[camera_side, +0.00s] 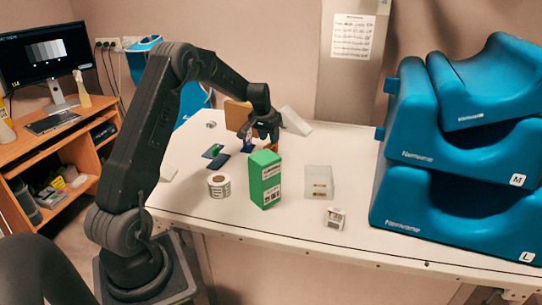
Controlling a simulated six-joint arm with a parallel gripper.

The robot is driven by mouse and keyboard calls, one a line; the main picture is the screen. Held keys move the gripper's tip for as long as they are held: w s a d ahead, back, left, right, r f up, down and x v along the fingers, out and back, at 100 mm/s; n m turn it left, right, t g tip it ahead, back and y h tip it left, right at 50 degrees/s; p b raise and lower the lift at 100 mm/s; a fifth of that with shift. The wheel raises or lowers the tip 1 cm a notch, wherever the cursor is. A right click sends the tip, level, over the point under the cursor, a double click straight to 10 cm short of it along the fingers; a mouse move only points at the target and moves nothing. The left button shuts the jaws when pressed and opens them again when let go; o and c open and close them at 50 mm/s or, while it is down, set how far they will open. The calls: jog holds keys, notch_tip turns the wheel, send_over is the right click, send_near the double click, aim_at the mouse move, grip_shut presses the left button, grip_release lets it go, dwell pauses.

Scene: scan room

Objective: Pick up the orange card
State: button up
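A small orange patch (271,147), which looks like part of the orange card, shows just below my gripper, behind the green box (265,180). Most of it is hidden by the box and my gripper. My gripper (264,137) points down over the table at that spot. Its fingers are dark and small, and I cannot see whether they are open or shut, or whether they touch the card.
A white table (300,225) holds a label roll (219,186), a clear box (319,182), a small white box (335,217) and dark blue flat pieces (221,161). A tan block (237,114) stands behind. Large blue cushions (445,185) fill the right side.

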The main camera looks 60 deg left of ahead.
jog(key=x, duration=0.5)
jog(key=shift+w, duration=0.15)
grip_shut()
